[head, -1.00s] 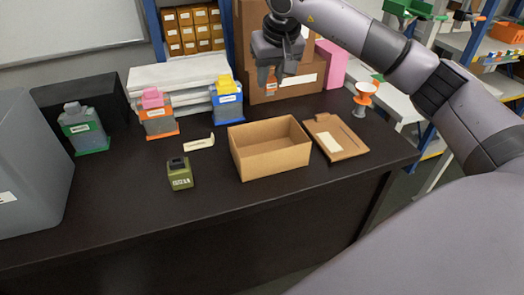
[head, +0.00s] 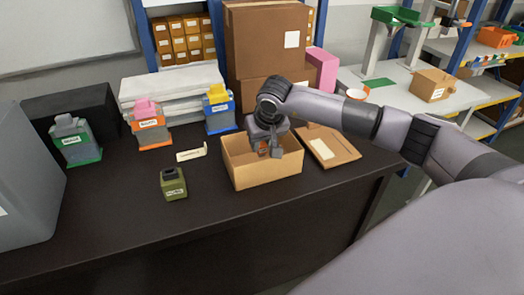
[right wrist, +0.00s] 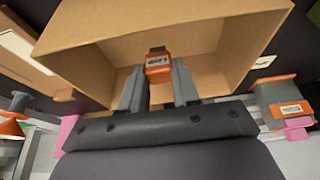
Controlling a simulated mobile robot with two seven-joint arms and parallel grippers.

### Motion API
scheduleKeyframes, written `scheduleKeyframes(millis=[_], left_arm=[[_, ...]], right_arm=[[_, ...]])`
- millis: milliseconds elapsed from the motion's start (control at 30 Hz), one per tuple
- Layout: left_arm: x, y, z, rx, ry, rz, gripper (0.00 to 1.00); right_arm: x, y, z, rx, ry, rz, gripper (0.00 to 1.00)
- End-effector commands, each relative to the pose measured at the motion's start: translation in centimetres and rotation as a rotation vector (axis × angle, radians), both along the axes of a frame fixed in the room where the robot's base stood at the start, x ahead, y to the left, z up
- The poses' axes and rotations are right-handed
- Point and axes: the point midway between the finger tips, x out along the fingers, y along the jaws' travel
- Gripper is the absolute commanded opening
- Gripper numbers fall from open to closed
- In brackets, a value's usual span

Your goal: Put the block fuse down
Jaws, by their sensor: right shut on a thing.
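The block fuse (right wrist: 158,64) is a small orange block with a white label and a dark end. My right gripper (right wrist: 158,90) is shut on it, one finger on each side. In the head view my right gripper (head: 268,145) points down into the open cardboard box (head: 265,178). The block fuse (head: 262,152) shows only in part there, low between the fingers and inside the box opening. The box's inside also shows behind the fuse in the right wrist view. I cannot tell whether the fuse touches the box floor. My left gripper is not in view.
A flat cardboard piece (head: 328,147) lies right of the box. The dark table's (head: 110,220) front left is clear.

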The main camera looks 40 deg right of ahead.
Motion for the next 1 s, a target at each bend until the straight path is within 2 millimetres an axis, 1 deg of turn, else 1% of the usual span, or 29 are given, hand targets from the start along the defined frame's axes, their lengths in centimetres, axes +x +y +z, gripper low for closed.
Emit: scheduleKeyframes(millis=[33,100,200,433,567,600,633,667,1000], left_arm=[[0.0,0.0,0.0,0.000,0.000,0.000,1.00],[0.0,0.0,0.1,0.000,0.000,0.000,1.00],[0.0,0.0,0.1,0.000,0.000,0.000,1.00],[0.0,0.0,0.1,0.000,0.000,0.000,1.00],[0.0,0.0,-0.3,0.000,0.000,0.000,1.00],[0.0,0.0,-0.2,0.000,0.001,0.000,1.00],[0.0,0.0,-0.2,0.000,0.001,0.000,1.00],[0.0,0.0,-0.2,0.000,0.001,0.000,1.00],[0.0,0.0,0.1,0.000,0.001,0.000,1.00]], right_arm=[[-0.1,0.0,-0.9,0.001,0.005,0.000,0.09],[-0.1,0.1,-2.1,0.001,0.005,0.001,0.09],[-0.1,0.0,-3.2,0.001,0.003,0.000,0.09],[0.0,0.0,-3.2,0.001,0.000,0.000,0.09],[0.0,0.0,-3.7,0.000,0.001,0.000,0.09],[0.0,0.0,-3.5,0.001,0.001,0.000,0.41],[0.0,0.0,-3.5,0.001,0.001,0.000,0.50],[0.0,0.0,-3.5,0.001,0.001,0.000,0.56],[0.0,0.0,-3.2,0.000,0.001,0.000,0.56]])
